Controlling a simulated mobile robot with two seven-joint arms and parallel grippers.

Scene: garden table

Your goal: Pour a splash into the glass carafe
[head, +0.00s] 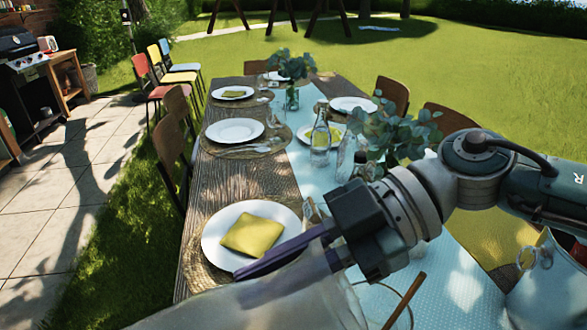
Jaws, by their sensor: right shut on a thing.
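My right gripper (288,262) comes in from the right over the near end of the table. Its fingers are shut on a large clear vessel (255,303), cut off by the bottom edge; its tilt and contents I cannot tell. A clear glass bottle-like carafe (320,138) stands upright on the pale blue runner, beyond my gripper and apart from it. Another clear glass vessel (344,163) stands close to its right. My left gripper is not in view.
The wooden table (233,183) bears white plates, one with a yellow napkin (252,234) beside my gripper. Leafy sprigs (393,130) stand behind my wrist. A pale bucket (548,280) is at right. A thin rim with a wooden stick (405,300) shows below my gripper.

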